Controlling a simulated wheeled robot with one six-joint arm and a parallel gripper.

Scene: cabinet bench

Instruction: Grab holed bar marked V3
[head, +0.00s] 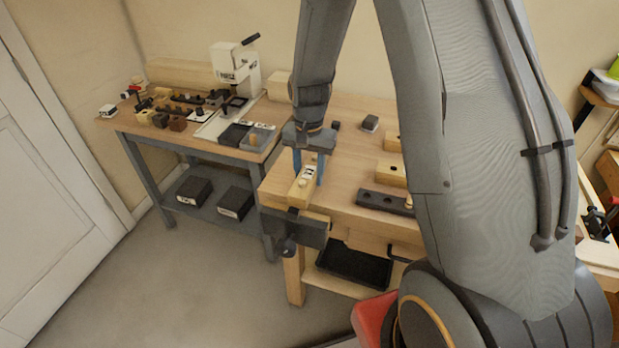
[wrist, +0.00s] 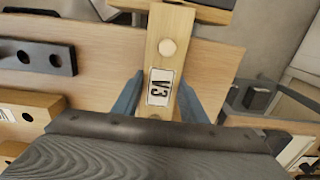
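The holed bar marked V3 (wrist: 165,60) is a pale wooden bar with a white V3 label and a round pale spot in the wrist view. In the head view the bar (head: 303,187) lies at the bench's front left corner, its near end at the dark vise (head: 296,228). My gripper (wrist: 160,92) points down over the bar, with one blue finger on each side of it. It also shows in the head view (head: 309,176). The fingers look slightly apart from the bar's sides; contact is hard to make out.
A dark holed bar (head: 384,201) and wooden blocks (head: 391,174) lie to the right on the bench. A small dark block (head: 370,123) lies farther back. A side table at left holds a white press (head: 236,68) and a grey tray (head: 258,138).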

